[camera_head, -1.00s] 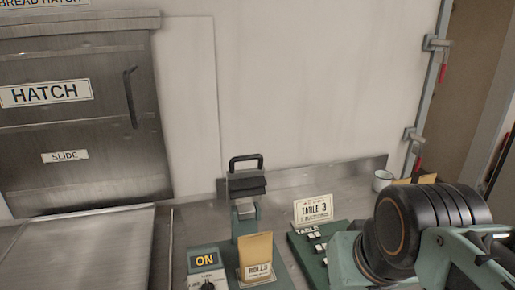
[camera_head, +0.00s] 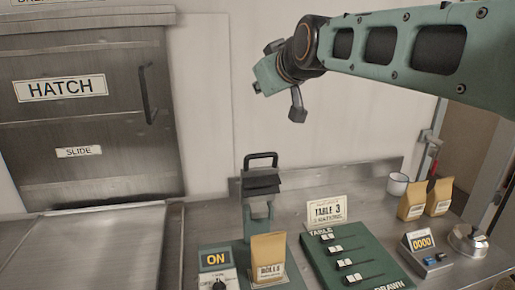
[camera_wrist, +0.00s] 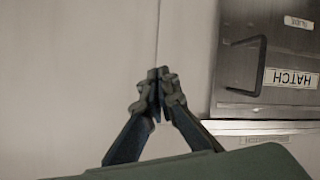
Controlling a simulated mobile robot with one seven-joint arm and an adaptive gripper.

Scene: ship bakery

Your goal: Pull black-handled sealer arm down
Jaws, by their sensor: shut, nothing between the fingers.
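The sealer (camera_head: 259,205) stands on the steel counter with its black handle (camera_head: 261,158) raised at the top, above a dark jaw block. A paper bag labelled ROLLS (camera_head: 268,258) stands upright in front of it. My gripper (camera_wrist: 158,82) is shut and empty in the wrist view, its fingertips together in front of the pale wall. In the head view my arm's end is above the sealer and slightly to its right, apart from the handle. The fingers are hard to make out there. The sealer does not show in the wrist view.
The closed hatch (camera_head: 93,125) is at the left; it also shows upside down in the wrist view (camera_wrist: 275,50). A green slider panel (camera_head: 322,268), TABLE 3 card (camera_head: 326,212), two paper bags (camera_head: 411,200), a white mug (camera_head: 397,185) and a counter box (camera_head: 421,243) stand right of the sealer.

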